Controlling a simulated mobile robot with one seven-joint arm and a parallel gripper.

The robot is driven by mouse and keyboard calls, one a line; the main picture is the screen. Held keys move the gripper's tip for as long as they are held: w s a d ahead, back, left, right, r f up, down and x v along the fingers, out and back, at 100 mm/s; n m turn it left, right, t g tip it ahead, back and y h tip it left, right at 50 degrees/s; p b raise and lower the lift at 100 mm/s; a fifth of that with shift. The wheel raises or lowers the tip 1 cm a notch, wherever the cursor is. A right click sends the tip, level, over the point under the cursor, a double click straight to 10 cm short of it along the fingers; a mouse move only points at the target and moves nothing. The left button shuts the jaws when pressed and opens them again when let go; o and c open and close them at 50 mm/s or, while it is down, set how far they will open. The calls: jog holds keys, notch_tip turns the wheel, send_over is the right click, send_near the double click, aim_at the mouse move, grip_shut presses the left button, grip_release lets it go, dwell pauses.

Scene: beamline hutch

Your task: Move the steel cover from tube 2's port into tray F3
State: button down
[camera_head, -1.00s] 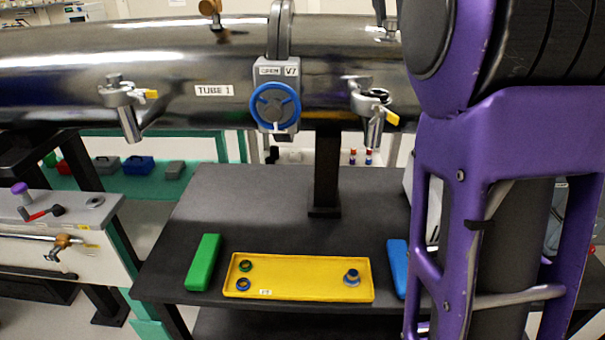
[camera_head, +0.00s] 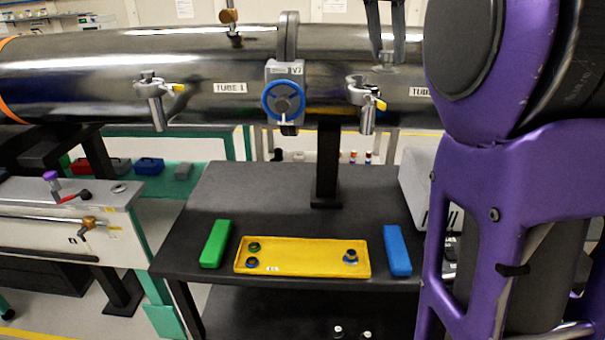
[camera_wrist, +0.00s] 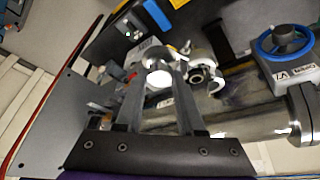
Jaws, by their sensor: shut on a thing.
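My gripper (camera_head: 386,57) points down at the top of the head view, just above the steel tube. In the wrist view my gripper (camera_wrist: 159,70) is shut on a bright round metal piece, seemingly the steel cover (camera_wrist: 158,77). In the head view a small grey shape shows at the fingertips against the tube. The right-hand port (camera_head: 367,118) hangs below the tube with a clamp and yellow wing nut. In the wrist view a clamped port (camera_wrist: 201,73) shows a dark ring end. A yellow tray (camera_head: 310,262) lies on the black table; its label is too small to read.
Small ringed parts lie at the tray's left and right ends. A green block (camera_head: 216,244) and a blue block (camera_head: 397,250) flank it. A blue-wheeled valve (camera_head: 284,97) sits on the tube left of the port. The black table (camera_head: 255,200) behind the tray is mostly clear.

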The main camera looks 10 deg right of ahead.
jog(key=a+f+n+y, duration=0.1)
jog(key=a+f+n, duration=0.2)
jog(key=f, duration=1)
jog(key=a+f+n+t+y, duration=0.1)
jog(key=a+f+n, duration=0.2)
jog(key=f, duration=1.1)
jog(key=a+f+n+t+y, duration=0.1)
jog(key=f+n, duration=0.3)
jog(key=f, duration=1)
jog(key=shift+a+f+n+y, duration=0.15)
jog(key=shift+a+n+y, duration=0.15)
jog(key=shift+a, duration=0.6)
